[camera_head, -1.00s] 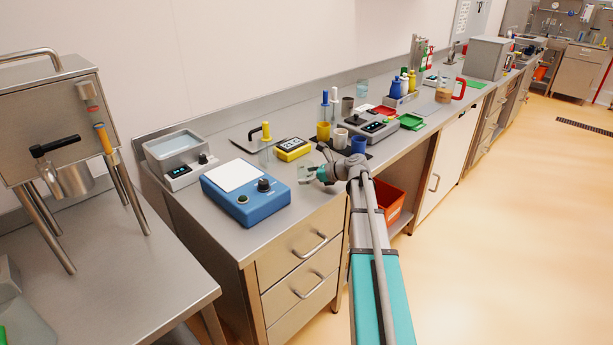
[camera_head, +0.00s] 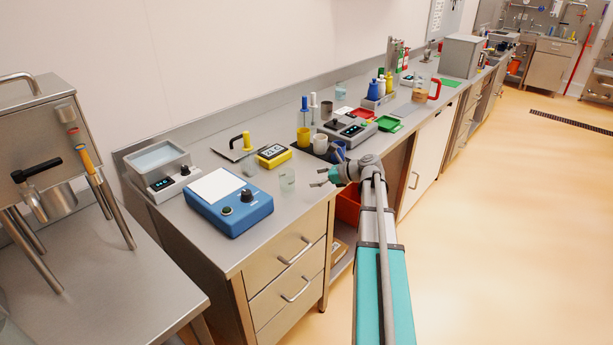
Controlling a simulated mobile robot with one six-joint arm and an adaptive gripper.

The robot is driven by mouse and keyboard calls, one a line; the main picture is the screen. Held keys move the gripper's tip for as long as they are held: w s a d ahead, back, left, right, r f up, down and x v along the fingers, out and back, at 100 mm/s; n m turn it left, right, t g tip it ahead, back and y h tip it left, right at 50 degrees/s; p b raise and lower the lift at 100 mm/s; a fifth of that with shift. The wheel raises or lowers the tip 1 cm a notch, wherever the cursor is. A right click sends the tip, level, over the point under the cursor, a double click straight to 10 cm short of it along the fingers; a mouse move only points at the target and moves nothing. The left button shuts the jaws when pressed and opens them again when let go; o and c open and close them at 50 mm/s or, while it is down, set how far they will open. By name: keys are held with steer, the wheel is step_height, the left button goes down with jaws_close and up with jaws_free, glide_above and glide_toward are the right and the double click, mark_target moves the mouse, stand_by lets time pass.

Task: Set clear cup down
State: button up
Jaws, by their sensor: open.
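Nothing is held between the fingers.
The blue device (camera_head: 229,200) with a white plate is left of the cup. The yellow timer (camera_head: 273,156) lies behind it. A yellow cup (camera_head: 303,137), white cup (camera_head: 320,144) and blue cup (camera_head: 338,150) stand farther back. Bare counter lies around the clear cup.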

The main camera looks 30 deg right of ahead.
steer(key=shift+s+d+r, duration=0.2)
steer(key=shift+s+d, duration=0.15)
steer(key=shift+s, duration=0.05)
